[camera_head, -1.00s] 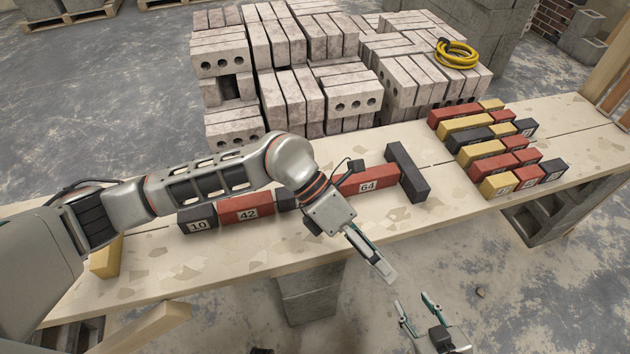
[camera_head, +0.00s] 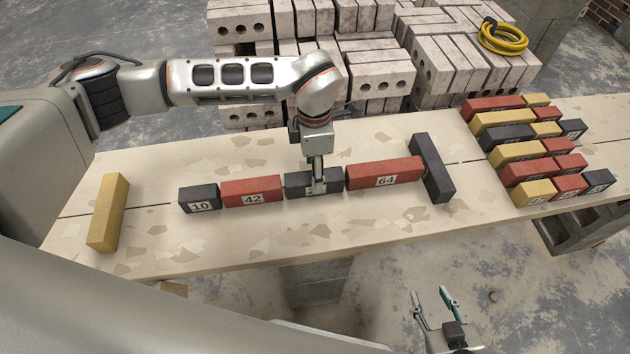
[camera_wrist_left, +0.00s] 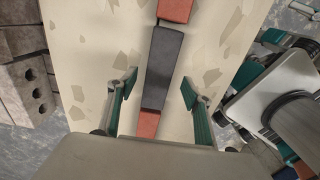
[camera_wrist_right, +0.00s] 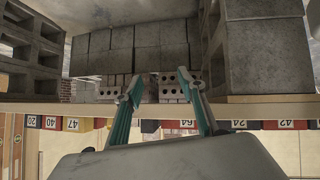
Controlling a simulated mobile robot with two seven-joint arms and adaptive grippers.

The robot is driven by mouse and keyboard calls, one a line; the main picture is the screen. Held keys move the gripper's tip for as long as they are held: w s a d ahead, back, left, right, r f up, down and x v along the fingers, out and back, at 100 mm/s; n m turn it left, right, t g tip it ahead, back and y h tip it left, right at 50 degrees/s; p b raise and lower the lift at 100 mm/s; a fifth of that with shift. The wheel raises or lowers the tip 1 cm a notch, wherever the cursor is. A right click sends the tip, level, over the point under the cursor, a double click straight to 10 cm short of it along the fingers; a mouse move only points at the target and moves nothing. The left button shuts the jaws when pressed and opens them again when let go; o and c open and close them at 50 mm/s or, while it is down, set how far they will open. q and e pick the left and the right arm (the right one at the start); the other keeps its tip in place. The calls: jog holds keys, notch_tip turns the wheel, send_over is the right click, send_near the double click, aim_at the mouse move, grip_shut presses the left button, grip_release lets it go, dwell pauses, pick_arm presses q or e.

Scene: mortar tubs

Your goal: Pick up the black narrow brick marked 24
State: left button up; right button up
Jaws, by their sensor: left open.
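The black narrow brick (camera_head: 298,180) lies in a row between two red bricks. My left gripper partly covers its label in the head view, where only a 2 shows. It also shows in the left wrist view (camera_wrist_left: 165,55) and, with a small 24 label, in the right wrist view (camera_wrist_right: 252,125). My left gripper (camera_head: 318,180) points down over its middle. In the left wrist view the left gripper (camera_wrist_left: 158,92) is open, one finger on each long side of the brick, with gaps. My right gripper (camera_head: 429,292) is open and empty, apart from the bench front; it also shows in its wrist view (camera_wrist_right: 159,77).
The red brick 42 (camera_head: 250,190) and red brick 64 (camera_head: 385,172) adjoin the ends. Several bricks are grouped at right.

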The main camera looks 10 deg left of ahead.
pick_arm(q)
notch_tip(320, 180, down, 4)
jog(key=shift+w+f+b, duration=0.1)
jog(key=shift+w+b, duration=0.05)
jog(key=shift+b, duration=0.25)
jog(key=shift+c, duration=0.4)
grip_shut()
jog(key=shift+r, duration=0.2)
